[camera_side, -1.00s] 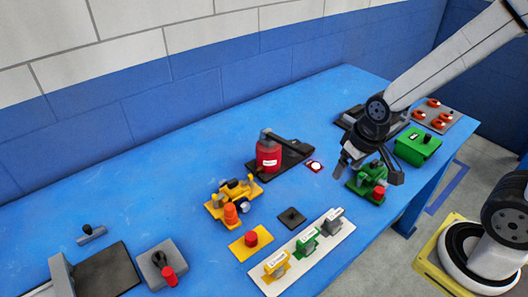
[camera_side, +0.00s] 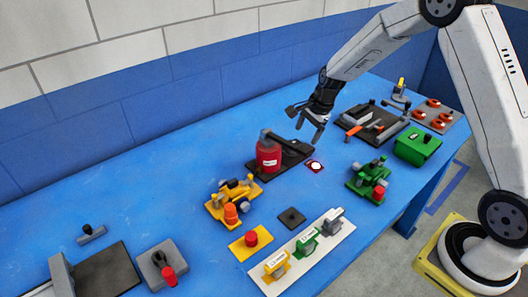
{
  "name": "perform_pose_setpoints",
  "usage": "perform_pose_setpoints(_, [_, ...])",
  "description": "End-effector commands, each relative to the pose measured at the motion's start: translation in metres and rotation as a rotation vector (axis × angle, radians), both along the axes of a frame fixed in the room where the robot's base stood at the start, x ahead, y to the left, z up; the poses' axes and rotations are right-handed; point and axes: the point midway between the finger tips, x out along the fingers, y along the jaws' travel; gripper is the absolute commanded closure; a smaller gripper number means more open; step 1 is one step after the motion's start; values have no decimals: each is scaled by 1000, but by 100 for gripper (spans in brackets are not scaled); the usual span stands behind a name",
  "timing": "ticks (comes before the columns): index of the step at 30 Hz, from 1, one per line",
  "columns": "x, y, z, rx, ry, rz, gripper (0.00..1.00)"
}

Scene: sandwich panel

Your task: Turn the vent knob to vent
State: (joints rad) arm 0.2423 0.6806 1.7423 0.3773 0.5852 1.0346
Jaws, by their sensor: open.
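My gripper (camera_side: 308,130) is open and empty. It hangs in the air over the right end of a black base plate (camera_side: 300,150), up and right of the red canister (camera_side: 268,157) with a dark lever arm on top. I cannot tell for sure which part is the vent knob. Knob-like parts include the red cap on the green valve unit (camera_side: 367,177) and the orange cap on the yellow valve unit (camera_side: 236,190). A small round white-faced disc with a red rim (camera_side: 315,166) lies right of the black base. My gripper touches none of these.
A white strip (camera_side: 322,264) holds yellow, green and grey labelled blocks in front. A red button on a yellow plate (camera_side: 240,252), a green box (camera_side: 417,146), a dark tray with tools (camera_side: 385,124) and a plate with orange rings (camera_side: 445,127) stand around. The left-centre table is clear.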

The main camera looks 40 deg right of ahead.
Motion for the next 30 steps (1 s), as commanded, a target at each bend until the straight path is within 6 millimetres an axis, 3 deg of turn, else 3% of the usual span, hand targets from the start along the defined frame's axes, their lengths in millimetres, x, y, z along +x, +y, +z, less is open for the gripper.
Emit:
perform_pose_setpoints(9, [50, -44, -43, 193, 64, -492, 16])
perform_pose_setpoints(15, [66, -60, -60, 275, 94, -682, 16])
perform_pose_setpoints(30, [71, -63, -69, 298, 103, -732, 16])
